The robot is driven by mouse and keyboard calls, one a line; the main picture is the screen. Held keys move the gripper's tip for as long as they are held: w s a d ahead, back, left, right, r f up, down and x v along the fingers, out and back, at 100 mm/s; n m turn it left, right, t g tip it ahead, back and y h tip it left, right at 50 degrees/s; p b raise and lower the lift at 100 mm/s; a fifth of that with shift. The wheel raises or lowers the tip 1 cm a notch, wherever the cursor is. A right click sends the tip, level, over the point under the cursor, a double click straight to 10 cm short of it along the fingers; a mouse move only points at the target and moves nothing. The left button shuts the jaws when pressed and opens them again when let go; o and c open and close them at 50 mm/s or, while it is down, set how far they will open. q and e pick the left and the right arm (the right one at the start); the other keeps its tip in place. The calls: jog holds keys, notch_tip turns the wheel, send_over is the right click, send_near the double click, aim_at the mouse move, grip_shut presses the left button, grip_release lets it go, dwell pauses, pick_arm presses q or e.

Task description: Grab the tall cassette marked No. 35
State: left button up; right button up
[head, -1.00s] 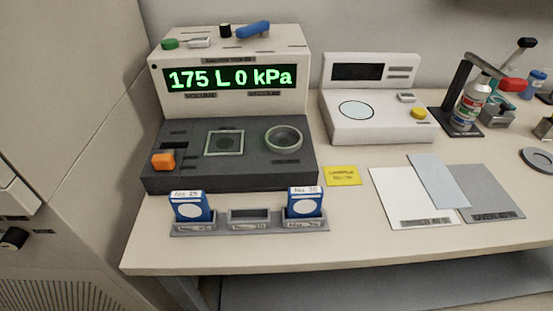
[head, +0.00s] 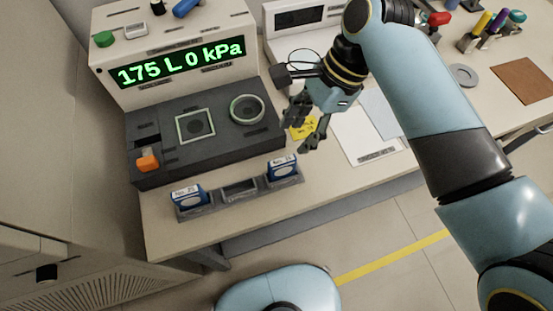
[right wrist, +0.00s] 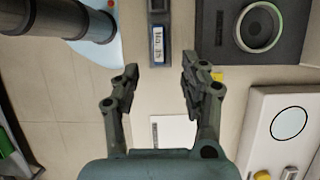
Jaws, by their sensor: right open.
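The cassette marked No. 35 (head: 283,168) is blue with a white label. It stands in the right slot of a grey rack (head: 240,198) near the table's front edge. In the right wrist view its top label (right wrist: 158,42) shows between and just beyond my fingertips. My right gripper (head: 305,123) is open and empty, up and to the right of that cassette in the head view. Its two fingers also show spread apart in the right wrist view (right wrist: 160,68). A second blue cassette (head: 188,195) stands in the left slot. My left gripper is not in view.
A dark console (head: 160,125) with an orange knob (head: 147,160) stands behind the rack, under a green display (head: 182,62). The middle rack slot is empty. A yellow note (head: 302,128) and a white sheet (head: 362,140) lie right of the console.

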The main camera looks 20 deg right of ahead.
aim_at(284, 160)
jog(key=x, duration=1)
jog(key=shift+s+d+f, duration=0.1)
jog(key=shift+d, duration=0.1)
jog(key=shift+c, duration=0.2)
grip_shut()
